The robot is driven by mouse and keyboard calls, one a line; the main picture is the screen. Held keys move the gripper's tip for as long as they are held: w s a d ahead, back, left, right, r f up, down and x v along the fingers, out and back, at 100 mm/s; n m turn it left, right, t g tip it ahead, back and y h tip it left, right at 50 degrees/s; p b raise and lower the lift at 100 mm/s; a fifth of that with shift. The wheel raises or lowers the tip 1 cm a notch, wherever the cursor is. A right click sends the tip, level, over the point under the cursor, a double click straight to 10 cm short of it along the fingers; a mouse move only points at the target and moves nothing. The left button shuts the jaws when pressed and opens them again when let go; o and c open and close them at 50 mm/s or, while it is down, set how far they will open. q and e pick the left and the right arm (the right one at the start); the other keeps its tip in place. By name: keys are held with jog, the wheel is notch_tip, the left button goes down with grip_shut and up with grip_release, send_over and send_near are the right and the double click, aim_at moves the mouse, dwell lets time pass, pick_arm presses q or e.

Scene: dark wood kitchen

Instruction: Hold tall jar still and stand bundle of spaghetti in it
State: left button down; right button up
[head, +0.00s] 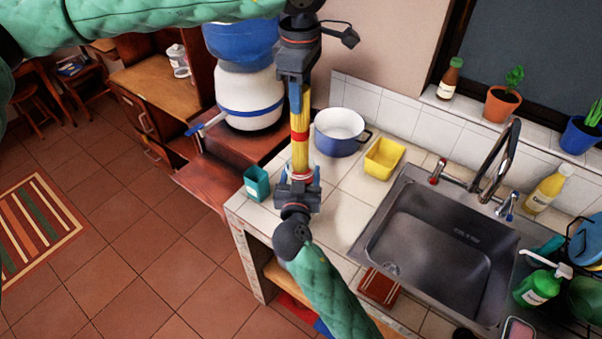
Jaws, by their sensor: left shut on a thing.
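The bundle of spaghetti (300,110) is long, yellow and upright, with a red band around its middle. My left gripper (296,84) points down from the top and is shut on its upper end. The lower end is at the tall jar (300,165), which looks clear with a reddish ring and is mostly hidden. I cannot tell how deep the bundle reaches into it. My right gripper (301,178) comes from below, with its fingers on both sides of the jar, and appears shut on it.
On the tiled counter are a teal cup (257,184) at left, a white-and-blue pot (340,131) behind and a yellow container (384,157). The sink (440,235) lies to the right. A large white-and-blue vessel (248,95) stands at the back left.

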aim_at(300, 134)
pick_arm(q)
jog(key=shift+f, duration=5.15)
jog(key=shift+f, duration=0.1)
jog(key=c, duration=0.9)
grip_release()
notch_tip(300, 134, up, 12)
